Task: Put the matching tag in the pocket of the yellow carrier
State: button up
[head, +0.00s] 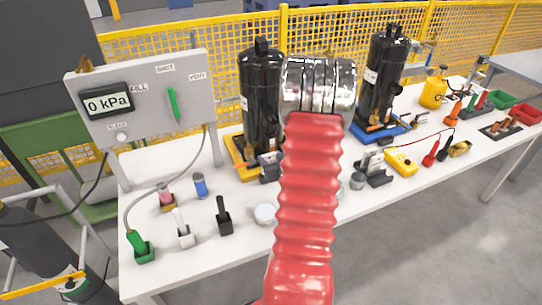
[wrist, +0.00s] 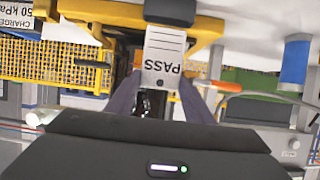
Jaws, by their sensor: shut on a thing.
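My gripper (wrist: 159,84) is shut on a white tag (wrist: 165,52) printed PASS, which shows upside down between the fingers in the wrist view. The yellow carrier (wrist: 207,32) is right behind the tag's far end; I cannot tell whether they touch or whether the tag is in a pocket. In the head view the yellow carrier (head: 238,163) stands on the table under a black compressor (head: 262,95). My red arm hides the gripper, the tag and part of the carrier there. The pocket is not clearly visible.
A gauge panel (head: 150,90) reading 0 kPa stands at left. A blue carrier (head: 398,132) with another black compressor (head: 384,75) stands to the right. A yellow mesh fence (head: 140,45) runs behind.

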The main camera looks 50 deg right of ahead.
jog(key=shift+f, duration=1.7)
jog(key=shift+f, duration=0.55)
jog(key=o, duration=1.1)
jog(key=c, duration=0.4)
jog(key=shift+o, duration=0.2)
jog(key=shift+r, duration=0.1)
jog(key=shift+r, duration=3.45)
